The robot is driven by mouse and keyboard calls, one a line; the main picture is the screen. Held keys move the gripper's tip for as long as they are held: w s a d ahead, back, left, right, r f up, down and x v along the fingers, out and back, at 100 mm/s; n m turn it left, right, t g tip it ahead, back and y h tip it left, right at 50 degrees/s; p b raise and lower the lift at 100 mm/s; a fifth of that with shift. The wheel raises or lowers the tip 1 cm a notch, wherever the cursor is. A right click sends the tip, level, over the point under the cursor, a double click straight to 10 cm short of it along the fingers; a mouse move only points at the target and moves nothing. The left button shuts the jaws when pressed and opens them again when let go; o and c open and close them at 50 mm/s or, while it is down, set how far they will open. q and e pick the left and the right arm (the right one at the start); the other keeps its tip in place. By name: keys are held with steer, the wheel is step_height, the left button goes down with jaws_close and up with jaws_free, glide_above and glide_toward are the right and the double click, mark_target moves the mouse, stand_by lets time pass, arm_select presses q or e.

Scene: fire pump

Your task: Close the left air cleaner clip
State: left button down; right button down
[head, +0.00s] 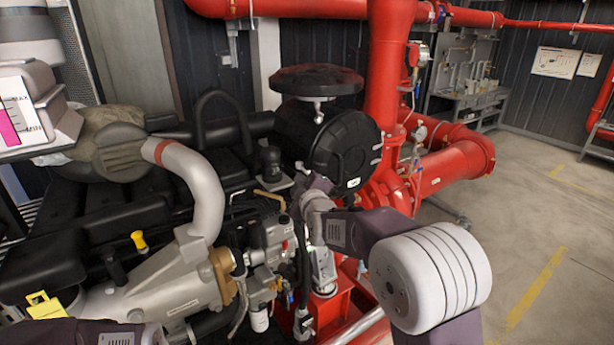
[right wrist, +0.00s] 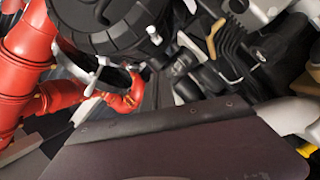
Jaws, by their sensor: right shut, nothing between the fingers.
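The air cleaner (head: 340,140) is a black round canister in the middle of the head view, lying on its side with its ribbed end cap facing me. It also fills the top of the right wrist view (right wrist: 105,28). A small light clip (head: 299,165) shows at the cap's left edge; I cannot tell whether it is open or latched. A pale clip-like part (right wrist: 153,34) shows at the rim in the right wrist view. My right gripper (head: 319,186) is shut and empty, just below the cap's lower left edge; contact cannot be told. My left gripper is out of view.
Two light clips (head: 376,150) sit on the cap's right edge. A thick red pipe (head: 388,70) rises close on the right. Engine hoses and a grey elbow pipe (head: 200,185) crowd the left. Bare floor (head: 530,220) lies to the right.

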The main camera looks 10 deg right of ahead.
mark_target(306, 172)
steer(key=w+d+f+p, duration=0.2)
steer(key=w+d+f, duration=0.1)
steer(key=w, duration=0.3)
steer(key=shift+w+p, duration=0.25)
steer(key=shift+p, duration=0.1)
steer(key=shift+f, duration=0.1)
steer(key=d+b, duration=0.1)
steer(key=b, duration=0.2)
steer(key=shift+w+d, duration=0.1)
steer(key=shift+d, duration=0.3)
steer(key=shift+r, duration=0.25)
